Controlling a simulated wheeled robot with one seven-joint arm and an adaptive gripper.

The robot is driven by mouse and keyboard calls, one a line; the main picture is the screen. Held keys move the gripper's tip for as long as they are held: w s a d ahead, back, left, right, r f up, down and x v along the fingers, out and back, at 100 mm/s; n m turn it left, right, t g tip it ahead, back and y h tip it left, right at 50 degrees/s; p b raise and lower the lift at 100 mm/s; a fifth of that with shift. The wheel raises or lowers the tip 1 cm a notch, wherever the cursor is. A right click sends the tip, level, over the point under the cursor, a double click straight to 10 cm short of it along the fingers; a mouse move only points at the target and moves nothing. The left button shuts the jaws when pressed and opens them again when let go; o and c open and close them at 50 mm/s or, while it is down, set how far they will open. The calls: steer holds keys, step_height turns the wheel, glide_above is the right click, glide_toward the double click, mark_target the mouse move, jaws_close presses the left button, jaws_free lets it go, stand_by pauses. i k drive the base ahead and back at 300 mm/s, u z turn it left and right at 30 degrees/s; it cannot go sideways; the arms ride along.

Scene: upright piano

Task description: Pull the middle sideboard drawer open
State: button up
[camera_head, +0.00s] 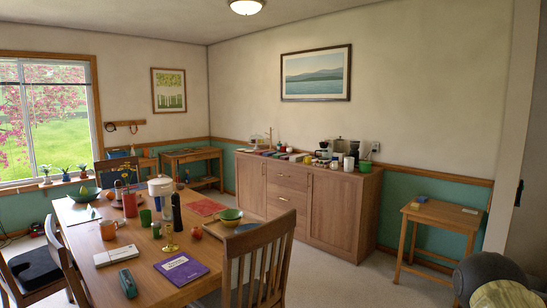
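The brown wooden sideboard (335,208) stands against the right-hand wall, with a door at each side and a column of drawers between them. The middle drawer (285,199) is in this column and looks shut, its front level with the fronts around it. A small handle shows on it, and another on the drawer front above. The lower part of the column is partly hidden by a chair back. My gripper is not in view; only a rounded grey and beige part of my arm shows at the lower right, well away from the sideboard.
The dining table (95,240), crowded with bowls, cups and books, fills the left foreground. A wooden chair (258,262) stands between it and the sideboard. A small side table (440,214) is to the right. Pale floor is clear before the sideboard's right part.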

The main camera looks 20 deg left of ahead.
mark_target(285, 197)
steer(key=z, duration=0.15)
steer(key=i, duration=5.75)
steer(key=u, duration=2.45)
steer(key=i, duration=0.2)
